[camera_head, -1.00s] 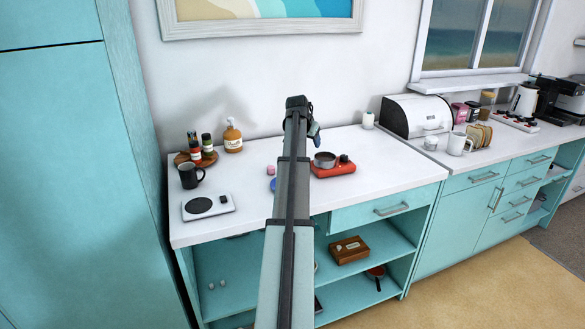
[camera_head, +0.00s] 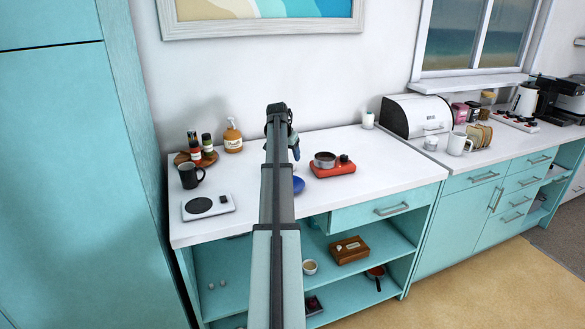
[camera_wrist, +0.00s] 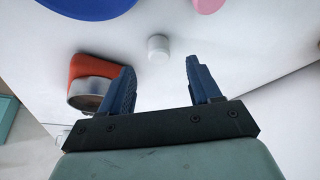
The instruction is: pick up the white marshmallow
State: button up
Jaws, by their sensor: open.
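The white marshmallow (camera_wrist: 158,46) is a small white cylinder standing on the white counter in the wrist view. It lies just beyond my fingertips, roughly in line with the gap between them, and nothing touches it. In the head view my gripper (camera_head: 295,150) is partly hidden behind the arm, above the counter.
A red burner (camera_wrist: 88,68) with a pan sits beside my left finger; the burner also shows in the head view (camera_head: 335,171). A blue round dish (camera_head: 298,185) is near the counter's front. Open counter surrounds the marshmallow.

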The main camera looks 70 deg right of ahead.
jog(key=shift+x, duration=2.8)
jog(key=shift+s+r, duration=0.1)
jog(key=shift+c, duration=0.4)
jog(key=c, duration=1)
jog(key=shift+r, duration=0.1)
notch_tip(320, 180, up, 10)
jog(key=shift+f, duration=0.1)
